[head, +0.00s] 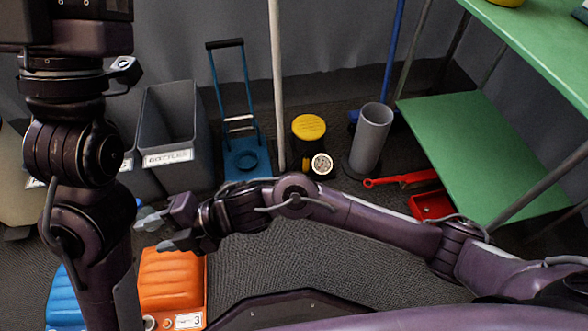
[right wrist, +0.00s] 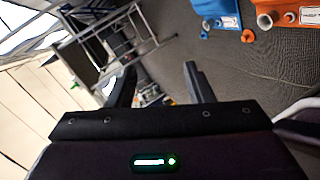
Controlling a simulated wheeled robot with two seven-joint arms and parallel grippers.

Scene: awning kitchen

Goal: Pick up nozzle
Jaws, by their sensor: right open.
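A short round piece with a white, hole-dotted face and a dark and yellow body (head: 321,164) lies on the floor near the middle of the head view. It may be the nozzle, but I cannot be sure. My right gripper (head: 158,232) is open and empty, well to the left of that piece and above the orange container. Its two dark fingers stand apart in the right wrist view (right wrist: 160,82), with nothing between them. My left arm shows at the left of the head view, but its gripper is not in view.
An orange container (head: 172,278) and a blue one (head: 65,300) stand below my right gripper. Behind are a grey bottles bin (head: 170,115), a blue hand trolley (head: 240,165), a grey cylinder (head: 370,140) and a red dustpan (head: 432,205). Green shelves (head: 485,150) stand at right.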

